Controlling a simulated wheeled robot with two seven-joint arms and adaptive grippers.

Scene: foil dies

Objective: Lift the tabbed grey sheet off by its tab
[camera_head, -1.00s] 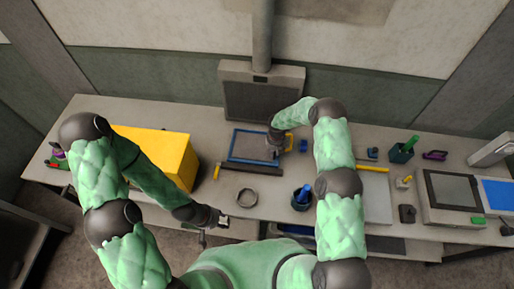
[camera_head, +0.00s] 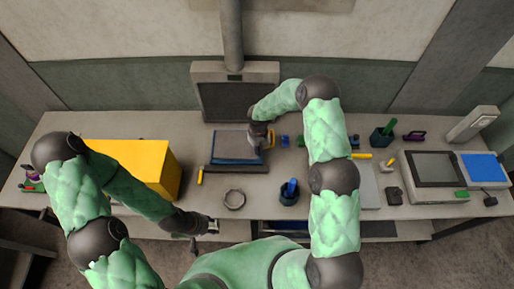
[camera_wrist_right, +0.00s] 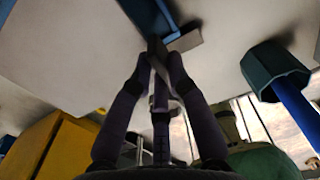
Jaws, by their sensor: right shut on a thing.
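The grey sheet (camera_head: 238,142) is at the back middle of the bench in the head view, with a blue strip showing along its front edge. My right gripper (camera_head: 264,137) is at its right edge. In the right wrist view the right gripper (camera_wrist_right: 159,62) is shut on a small grey tab (camera_wrist_right: 186,40), beside a blue part. The fingers hide some of the tab. How far the sheet is raised is hard to judge. My left gripper (camera_head: 214,227) is at the bench's front edge, away from the sheet; its jaws are too small to read.
A yellow box (camera_head: 150,166) stands left of the sheet. A dark green holder (camera_head: 381,137) and a framed device (camera_head: 434,170) are to the right. A dark panel (camera_head: 235,101) stands behind.

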